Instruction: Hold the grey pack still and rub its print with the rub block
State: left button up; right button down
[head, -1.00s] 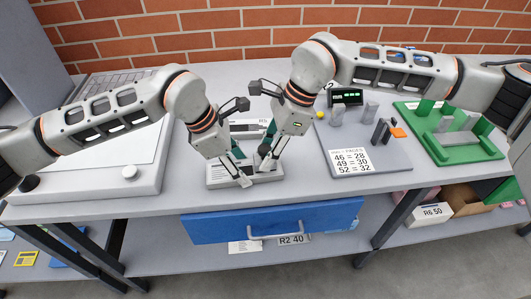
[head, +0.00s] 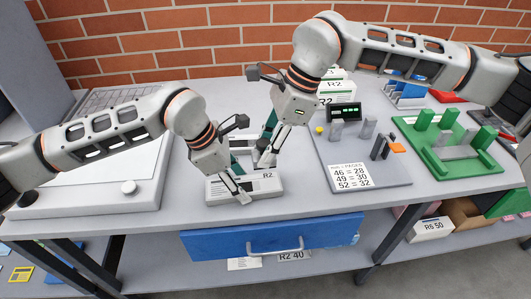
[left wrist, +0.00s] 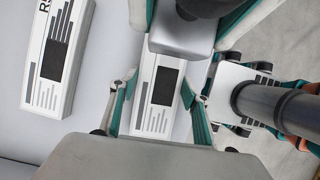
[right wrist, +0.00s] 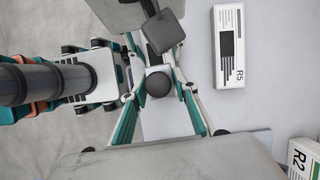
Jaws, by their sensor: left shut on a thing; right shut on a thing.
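The grey pack (head: 268,187) lies flat near the bench's front edge, with an R2 label and striped print on top. My left gripper (head: 240,198) is shut on it; in the left wrist view its fingers stand on either side of the pack (left wrist: 160,92), whose dark print patch shows. My right gripper (head: 265,155) is shut on the rub block's dark round knob (right wrist: 158,84), at the pack's far side. My fingers partly hide the block, and I cannot tell whether it touches the print.
Another white pack (left wrist: 58,55) marked R5 lies behind; it also shows in the right wrist view (right wrist: 229,45). A grey board (head: 390,178) with a number card stands right, a green tray (head: 450,165) beyond it. A white panel (head: 95,190) is at left. A blue drawer (head: 275,238) hangs below.

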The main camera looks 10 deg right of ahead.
pick_arm(q)
jog(key=o, duration=1.4)
jog(key=shift+c, duration=0.2)
jog(key=v, duration=1.2)
